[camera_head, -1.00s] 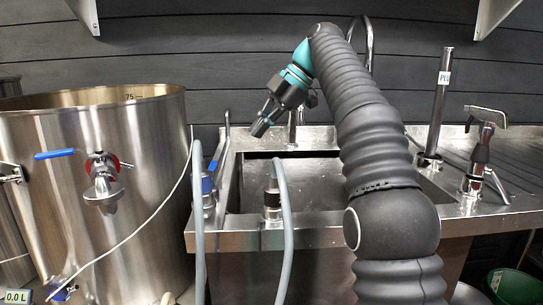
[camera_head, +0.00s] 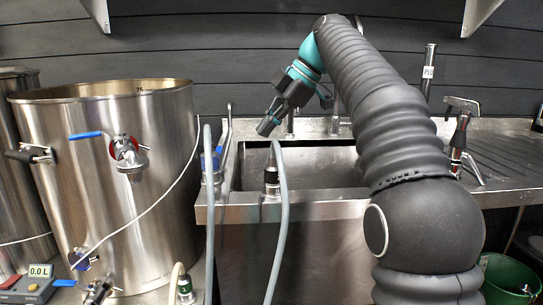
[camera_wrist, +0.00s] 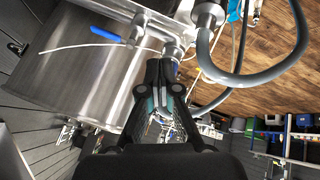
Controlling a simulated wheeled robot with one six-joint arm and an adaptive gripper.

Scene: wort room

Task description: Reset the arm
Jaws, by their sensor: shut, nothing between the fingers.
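My gripper (camera_head: 267,126) hangs in the air over the left part of the steel sink (camera_head: 305,170), pointing down and to the left. Its black fingers are together and hold nothing. In the wrist view my gripper (camera_wrist: 158,72) shows its fingertips close together, in front of the steel kettle and hoses. My arm reaches up from the lower right and bends at the top, with the teal wrist on the far side of the bend. No held object shows.
A large steel kettle (camera_head: 110,200) with a blue-handled valve (camera_head: 86,135) stands left. Grey hoses (camera_head: 282,215) rise at the sink's front edge. A tap-like lever fitting (camera_head: 460,130) and a steel post (camera_head: 429,70) stand right. A small scale display (camera_head: 40,271) reads 0.0 L. A green bucket (camera_head: 510,280) is lower right.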

